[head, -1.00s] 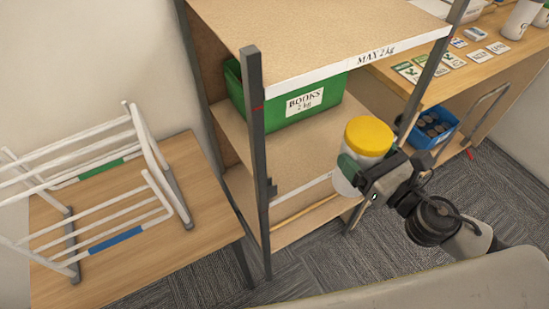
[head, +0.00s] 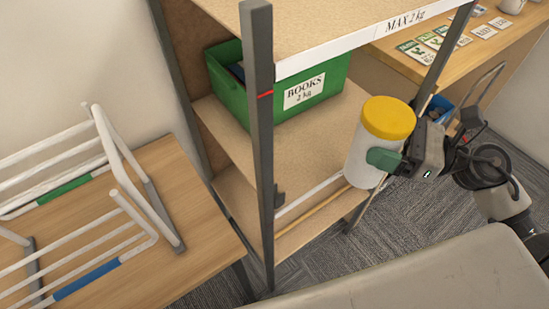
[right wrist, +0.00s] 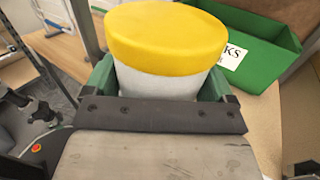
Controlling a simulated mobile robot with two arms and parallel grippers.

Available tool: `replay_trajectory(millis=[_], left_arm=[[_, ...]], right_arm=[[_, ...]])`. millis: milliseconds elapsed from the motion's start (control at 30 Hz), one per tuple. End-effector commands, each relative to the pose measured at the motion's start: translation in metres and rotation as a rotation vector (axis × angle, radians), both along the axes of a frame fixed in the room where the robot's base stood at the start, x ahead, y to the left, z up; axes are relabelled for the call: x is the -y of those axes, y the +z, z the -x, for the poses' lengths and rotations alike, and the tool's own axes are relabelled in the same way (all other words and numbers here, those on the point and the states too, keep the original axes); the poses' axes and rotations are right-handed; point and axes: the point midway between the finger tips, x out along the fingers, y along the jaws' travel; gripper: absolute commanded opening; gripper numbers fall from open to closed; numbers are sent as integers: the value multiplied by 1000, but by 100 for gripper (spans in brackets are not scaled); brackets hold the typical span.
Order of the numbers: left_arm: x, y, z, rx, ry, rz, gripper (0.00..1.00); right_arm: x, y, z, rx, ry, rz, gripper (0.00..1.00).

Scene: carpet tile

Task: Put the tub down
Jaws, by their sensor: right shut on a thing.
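The tub is white with a yellow lid (head: 389,118). It is upright in my right gripper (head: 384,160), in front of the shelf unit's right side in the head view. The gripper's green fingers are shut on the tub's sides. In the right wrist view the tub (right wrist: 165,50) fills the top middle, between the two green fingers (right wrist: 160,85). The tub's underside is hidden in the wrist view. In the head view it appears held in the air by the shelf opening; its exact distance from the shelf boards is hard to tell. My left gripper is not in view.
A green bin labelled BOOKS (head: 270,103) stands on the middle shelf (head: 330,125), with bare board to its right. Dark uprights (head: 258,150) frame the unit. A wooden table with a white rack (head: 75,190) is at left; a desk with cards (head: 430,45) is at right.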

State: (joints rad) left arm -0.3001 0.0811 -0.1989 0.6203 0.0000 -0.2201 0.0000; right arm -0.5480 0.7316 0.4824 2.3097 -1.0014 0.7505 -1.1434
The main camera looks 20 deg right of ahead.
Motion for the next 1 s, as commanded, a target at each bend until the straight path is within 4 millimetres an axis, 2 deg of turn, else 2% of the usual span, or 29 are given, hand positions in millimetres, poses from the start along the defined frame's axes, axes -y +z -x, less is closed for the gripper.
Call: replay_trajectory(millis=[367,1000], left_arm=[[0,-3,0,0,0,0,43],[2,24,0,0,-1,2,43]], right_arm=[[-1,2,2,7,33,-2,2],[-72,6,-51,10,32,-3,2]])
